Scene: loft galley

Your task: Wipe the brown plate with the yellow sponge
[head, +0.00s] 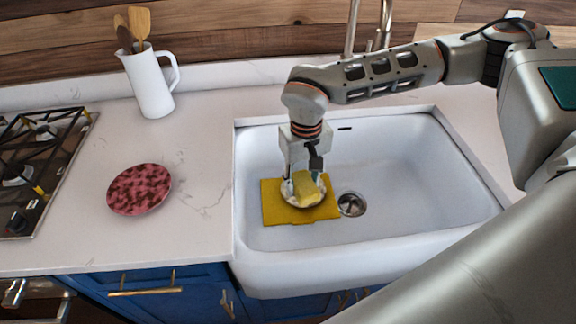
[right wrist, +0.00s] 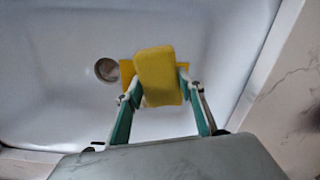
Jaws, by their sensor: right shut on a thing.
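My right gripper (head: 303,178) points down into the sink and is shut on the yellow sponge (head: 308,191). The right wrist view shows the sponge (right wrist: 158,72) between the two fingers (right wrist: 159,90). My left gripper is not in view.
The white sink (head: 420,205) has a drain (head: 351,204) just right of the mat. A mottled red plate (head: 139,189) lies on the left counter. The tap (head: 378,35) rises behind the sink.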

